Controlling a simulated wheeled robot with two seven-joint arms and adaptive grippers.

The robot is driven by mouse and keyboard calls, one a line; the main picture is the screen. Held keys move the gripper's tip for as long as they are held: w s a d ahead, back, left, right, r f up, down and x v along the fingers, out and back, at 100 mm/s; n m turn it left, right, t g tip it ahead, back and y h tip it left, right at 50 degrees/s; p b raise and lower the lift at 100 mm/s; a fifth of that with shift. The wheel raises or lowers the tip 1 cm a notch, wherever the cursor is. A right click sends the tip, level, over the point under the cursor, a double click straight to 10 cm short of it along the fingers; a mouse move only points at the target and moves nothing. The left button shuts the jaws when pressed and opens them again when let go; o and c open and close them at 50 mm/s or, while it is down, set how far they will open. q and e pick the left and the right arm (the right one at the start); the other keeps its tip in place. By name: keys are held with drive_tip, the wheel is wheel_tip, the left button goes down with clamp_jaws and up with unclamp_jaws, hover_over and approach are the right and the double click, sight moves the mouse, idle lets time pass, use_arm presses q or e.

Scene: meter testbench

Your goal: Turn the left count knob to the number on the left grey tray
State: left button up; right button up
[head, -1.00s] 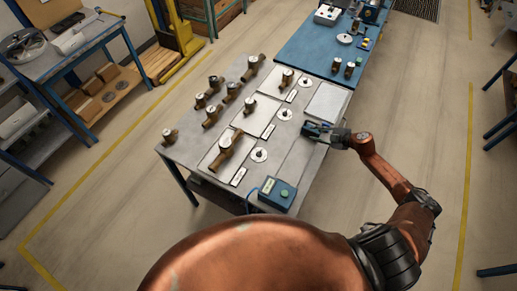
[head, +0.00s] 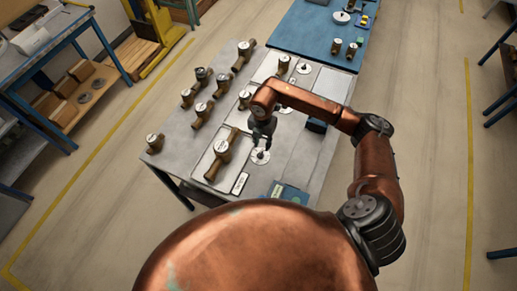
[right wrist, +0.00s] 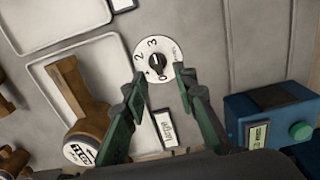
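The left count knob (head: 260,156) is a white round dial with a small dark centre. In the right wrist view the dial (right wrist: 156,52) shows printed 3, 2 and 0, and its dark pointer seems to face the 0. My right gripper (head: 262,143) is over the dial; in the wrist view its fingers (right wrist: 161,80) are open, one on each side of the dark centre, with nothing between them gripped. The left grey tray (right wrist: 112,62) holds a brass meter (right wrist: 80,100), also in the head view (head: 221,150). The tray's number is not clearly readable. My left gripper is not in view.
A label plate (right wrist: 171,128) lies beside the dial. A blue box with a green button (right wrist: 272,118) stands at right. Several brass meters (head: 201,110) stand on the grey table to the left. A second dial (head: 304,68) lies farther back.

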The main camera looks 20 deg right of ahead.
sight(260, 153)
drive_tip(key=f, duration=0.2)
drive_tip(key=shift+a+f, duration=0.35)
wheel_tip(260, 153, down, 2)
drive_tip(key=shift+w+f+p, duration=0.1)
drive_tip(key=shift+f+p, duration=0.15)
drive_tip(key=shift+p, duration=0.2)
drive_tip(key=shift+f, duration=0.75)
drive_tip(key=c, duration=0.6)
drive_tip(key=shift+c, duration=0.5)
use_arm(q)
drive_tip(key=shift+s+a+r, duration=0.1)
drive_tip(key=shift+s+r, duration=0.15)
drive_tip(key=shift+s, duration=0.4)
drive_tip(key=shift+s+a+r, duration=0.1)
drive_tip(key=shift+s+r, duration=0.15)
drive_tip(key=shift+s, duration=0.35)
use_arm(e)
clamp_jaws()
